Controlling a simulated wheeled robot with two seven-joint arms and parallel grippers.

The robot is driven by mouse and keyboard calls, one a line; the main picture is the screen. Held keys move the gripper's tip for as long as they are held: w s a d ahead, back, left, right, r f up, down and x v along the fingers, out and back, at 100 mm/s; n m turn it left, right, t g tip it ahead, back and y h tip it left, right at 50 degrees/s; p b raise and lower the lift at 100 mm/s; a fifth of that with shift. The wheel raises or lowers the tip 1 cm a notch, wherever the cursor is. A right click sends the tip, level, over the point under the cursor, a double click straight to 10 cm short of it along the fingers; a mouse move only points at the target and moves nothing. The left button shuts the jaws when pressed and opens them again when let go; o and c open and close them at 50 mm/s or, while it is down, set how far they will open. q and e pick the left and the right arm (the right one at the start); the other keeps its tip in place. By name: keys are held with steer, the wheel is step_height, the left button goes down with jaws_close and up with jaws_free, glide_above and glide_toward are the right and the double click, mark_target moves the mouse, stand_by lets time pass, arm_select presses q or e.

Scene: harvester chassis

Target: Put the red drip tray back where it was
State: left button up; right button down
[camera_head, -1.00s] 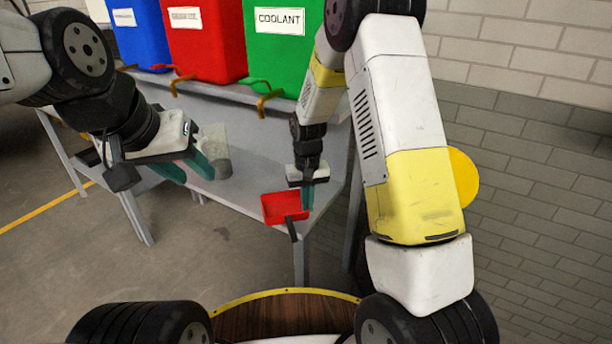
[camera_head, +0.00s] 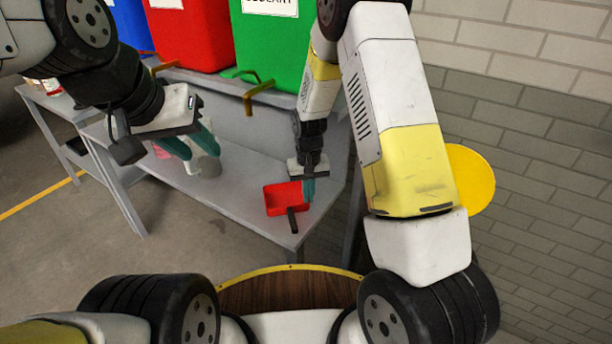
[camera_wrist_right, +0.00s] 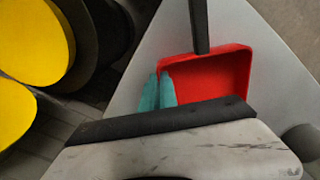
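The red drip tray (camera_head: 284,199) is at the near right corner of the grey bench's lower shelf, its black handle (camera_head: 292,222) pointing to the front edge. I cannot tell whether it rests on the shelf or is slightly above it. My right gripper (camera_head: 308,190) is at the tray's right side. In the right wrist view the teal fingers (camera_wrist_right: 158,92) are close together on either side of the wall of the tray (camera_wrist_right: 222,75). My left gripper (camera_head: 190,146) is open and empty, above the shelf's left part.
A pale cylindrical thing (camera_head: 207,164) stands behind my left gripper. Red (camera_head: 195,40) and green (camera_head: 272,50) bins, and a blue one, stand above at the back. A brick wall (camera_head: 540,150) is at the right.

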steer(key=c, duration=2.1)
jaws_free()
steer(key=o, duration=0.5)
steer(key=shift+c, duration=0.2)
step_height(320, 180, up, 12)
steer(key=shift+r, duration=0.1)
